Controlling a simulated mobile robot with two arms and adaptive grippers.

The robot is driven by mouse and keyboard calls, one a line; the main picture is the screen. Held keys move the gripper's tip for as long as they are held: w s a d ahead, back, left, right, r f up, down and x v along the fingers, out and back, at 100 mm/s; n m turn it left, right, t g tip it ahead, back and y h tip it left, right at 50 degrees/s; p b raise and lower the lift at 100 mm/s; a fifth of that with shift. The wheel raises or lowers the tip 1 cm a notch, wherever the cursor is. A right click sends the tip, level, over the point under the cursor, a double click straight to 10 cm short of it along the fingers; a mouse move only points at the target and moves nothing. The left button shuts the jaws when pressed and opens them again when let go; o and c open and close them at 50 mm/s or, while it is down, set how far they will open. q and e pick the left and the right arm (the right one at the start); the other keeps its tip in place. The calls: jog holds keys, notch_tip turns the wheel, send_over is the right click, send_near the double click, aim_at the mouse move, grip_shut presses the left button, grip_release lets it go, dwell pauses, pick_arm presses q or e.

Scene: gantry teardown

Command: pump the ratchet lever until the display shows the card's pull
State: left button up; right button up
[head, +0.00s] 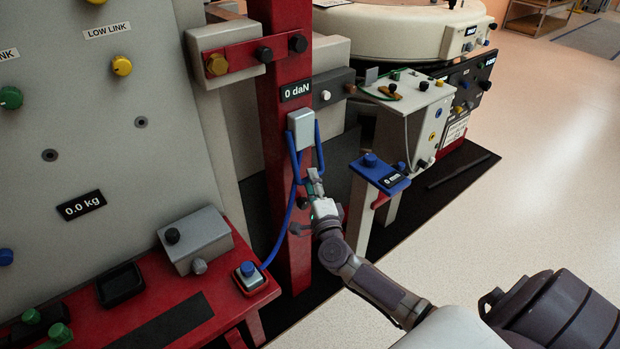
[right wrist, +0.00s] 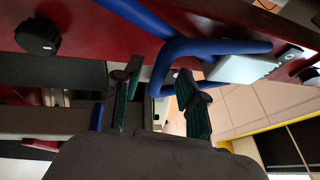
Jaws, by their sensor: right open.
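The display (head: 296,91) on the red post (head: 285,215) reads "0 daN". Below it a grey box (head: 302,128) hangs on the post with blue bent tubing (head: 319,150) around it. My right gripper (head: 316,182) is just below this tubing. In the right wrist view my open right gripper (right wrist: 160,95) has its two green-padded fingers apart, and the blue tubing (right wrist: 215,47) bends down close to the right finger. I cannot tell whether they touch. Which part is the ratchet lever is not clear. No card's pull figure is legible. My left gripper is not in view.
A blue-topped stand (head: 380,175) reading "0 mm" is right of my gripper. A grey panel (head: 90,130) fills the left. Open floor (head: 540,180) lies to the right.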

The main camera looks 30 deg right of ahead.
jog(key=shift+x, duration=1)
grip_shut()
